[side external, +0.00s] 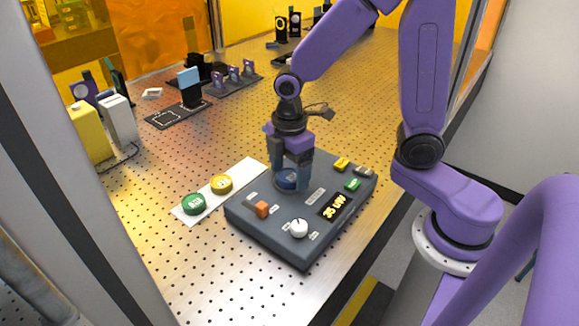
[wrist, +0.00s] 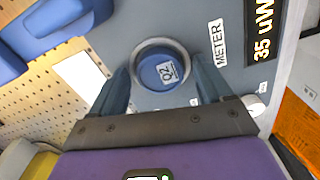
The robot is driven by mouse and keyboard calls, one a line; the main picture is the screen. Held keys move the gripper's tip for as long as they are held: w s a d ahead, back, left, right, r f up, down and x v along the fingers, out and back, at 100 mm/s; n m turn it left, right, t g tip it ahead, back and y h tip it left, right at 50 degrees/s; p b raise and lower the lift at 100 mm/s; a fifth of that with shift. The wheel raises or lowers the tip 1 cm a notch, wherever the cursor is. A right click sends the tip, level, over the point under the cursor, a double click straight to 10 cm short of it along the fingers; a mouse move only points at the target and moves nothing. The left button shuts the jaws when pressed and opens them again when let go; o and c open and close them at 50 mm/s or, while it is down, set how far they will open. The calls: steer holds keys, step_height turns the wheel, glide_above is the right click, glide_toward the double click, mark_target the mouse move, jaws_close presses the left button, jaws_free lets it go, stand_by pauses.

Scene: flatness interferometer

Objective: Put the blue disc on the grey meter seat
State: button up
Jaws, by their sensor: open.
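The blue disc (wrist: 158,72), with a white label, sits inside the round grey meter seat (wrist: 160,41) on the meter box, beside the METER label. It looks flat there and shows partly between the fingers in the side view (side external: 287,179). My gripper (side external: 290,186) is down at the seat with its fingers open. In the wrist view the fingers (wrist: 163,78) stand on either side of the disc and seat, with a visible gap. The fingers hide most of the seat in the side view.
The dark meter box (side external: 270,236) carries an orange switch (side external: 262,209), a white knob (side external: 299,228) and a display (side external: 335,207) reading 35 uW. A white strip (side external: 240,177) beside it holds a green disc (side external: 194,204) and a yellow disc (side external: 221,184). Optics stand farther back.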

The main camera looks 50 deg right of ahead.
mark_target(290, 174)
steer(key=shift+r, duration=0.15)
step_height(290, 174, up, 12)
steer(key=s+d+f+m, duration=0.1)
steer(key=s+f, duration=0.2)
steer(key=s, duration=0.6)
steer(key=s+d+f+m, duration=0.1)
steer(key=s+f+m, duration=0.1)
steer(key=s, duration=0.7)
steer(key=shift+d+f, duration=0.3)
steer(key=shift+f, duration=0.6)
